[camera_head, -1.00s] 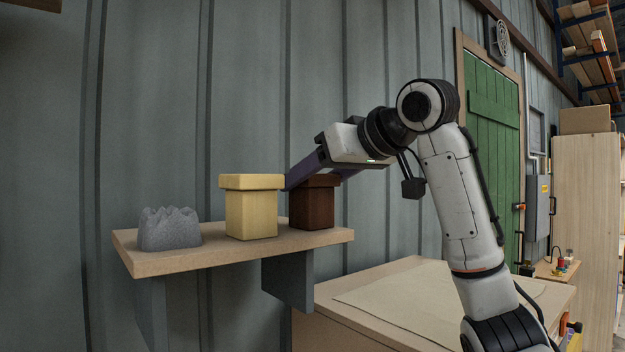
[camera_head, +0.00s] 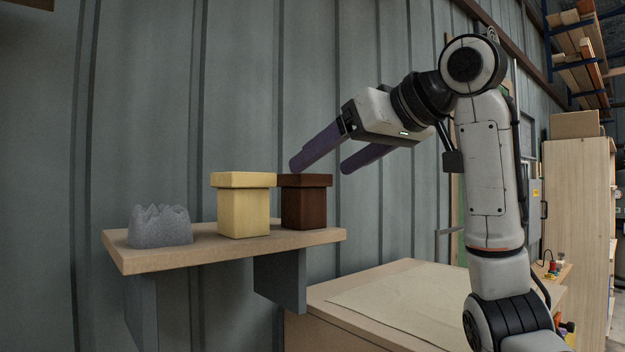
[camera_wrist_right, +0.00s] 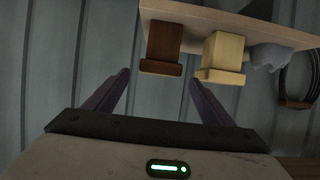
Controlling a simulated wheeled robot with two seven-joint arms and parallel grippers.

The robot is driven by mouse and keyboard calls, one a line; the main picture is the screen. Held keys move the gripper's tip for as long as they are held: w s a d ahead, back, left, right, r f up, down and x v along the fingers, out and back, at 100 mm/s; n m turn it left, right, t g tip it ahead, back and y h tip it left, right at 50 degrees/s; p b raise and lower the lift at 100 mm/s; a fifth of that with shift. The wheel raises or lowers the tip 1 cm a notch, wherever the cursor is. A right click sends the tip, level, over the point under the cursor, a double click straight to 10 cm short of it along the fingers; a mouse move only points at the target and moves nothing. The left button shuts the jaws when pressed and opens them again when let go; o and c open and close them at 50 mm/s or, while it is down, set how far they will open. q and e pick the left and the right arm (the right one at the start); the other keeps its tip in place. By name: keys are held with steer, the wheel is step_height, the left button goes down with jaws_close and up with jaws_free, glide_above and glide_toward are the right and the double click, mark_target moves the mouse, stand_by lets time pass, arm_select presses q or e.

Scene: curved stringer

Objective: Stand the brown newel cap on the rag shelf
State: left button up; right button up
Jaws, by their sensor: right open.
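The brown newel cap (camera_head: 304,204) stands upright on the rag shelf (camera_head: 190,256), near its right end. A pale yellow newel cap (camera_head: 243,208) stands just left of it, and a grey crumpled rag (camera_head: 160,228) lies at the shelf's left end. My right gripper (camera_head: 320,168) is open and empty, above and to the right of the brown cap, apart from it. In the right wrist view the brown cap (camera_wrist_right: 162,50) and the yellow cap (camera_wrist_right: 224,58) are beyond the open fingers (camera_wrist_right: 158,78). My left gripper is not in view.
A wooden bench (camera_head: 330,322) with a pale sheet (camera_head: 400,302) on top stands below and right of the shelf. A grey metal wall (camera_head: 190,100) is close behind the shelf. The air above the shelf is free.

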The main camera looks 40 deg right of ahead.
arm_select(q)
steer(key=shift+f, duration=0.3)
arm_select(e)
steer(key=v, duration=0.4)
steer(key=shift+s+r, duration=0.1)
steer(key=shift+s, duration=0.25)
